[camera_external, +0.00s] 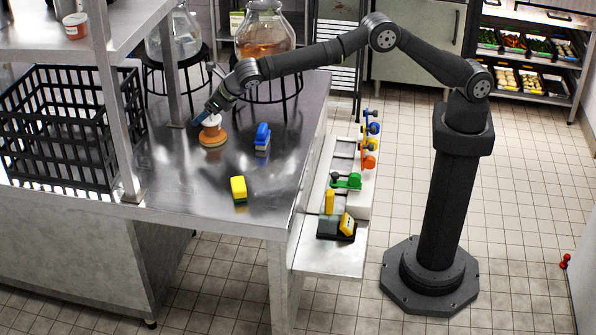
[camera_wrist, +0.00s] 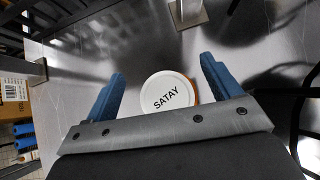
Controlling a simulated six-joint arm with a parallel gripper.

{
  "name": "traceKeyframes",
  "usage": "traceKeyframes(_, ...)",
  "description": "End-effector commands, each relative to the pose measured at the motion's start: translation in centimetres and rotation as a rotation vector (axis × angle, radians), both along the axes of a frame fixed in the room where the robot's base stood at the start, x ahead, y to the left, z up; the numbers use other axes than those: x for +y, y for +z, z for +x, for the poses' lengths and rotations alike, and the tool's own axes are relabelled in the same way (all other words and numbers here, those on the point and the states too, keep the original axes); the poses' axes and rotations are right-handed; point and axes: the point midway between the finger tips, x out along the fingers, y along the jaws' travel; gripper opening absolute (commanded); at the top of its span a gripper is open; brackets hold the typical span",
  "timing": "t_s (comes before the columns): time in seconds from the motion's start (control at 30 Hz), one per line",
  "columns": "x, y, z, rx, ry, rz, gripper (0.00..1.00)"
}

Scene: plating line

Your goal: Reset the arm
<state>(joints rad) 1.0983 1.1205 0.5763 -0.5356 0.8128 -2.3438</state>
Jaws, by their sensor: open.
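My gripper (camera_external: 207,116) is over the steel counter (camera_external: 170,180), low beside a small pot with a white lid (camera_external: 211,120). In the wrist view the white lid (camera_wrist: 167,95) reads "SATAY" and lies between my two blue fingers (camera_wrist: 162,67). The fingers are apart, with a gap visible on the left of the lid. On the right the finger is close to the orange-brown edge; I cannot tell whether it touches. My arm reaches out from its pedestal on the right.
A black crate (camera_external: 58,120) and a shelf post (camera_external: 117,110) stand left. Glass jars (camera_external: 265,35) on black stands are behind. A side ledge (camera_external: 325,262) holds several coloured items.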

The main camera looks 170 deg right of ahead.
Motion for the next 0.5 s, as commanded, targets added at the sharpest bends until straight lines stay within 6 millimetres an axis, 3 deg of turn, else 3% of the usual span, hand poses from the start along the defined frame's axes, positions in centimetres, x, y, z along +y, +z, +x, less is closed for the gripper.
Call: traceKeyframes(0.5, 0.0, 10.6, 0.0, -0.003, -0.001, -0.002, 0.83)
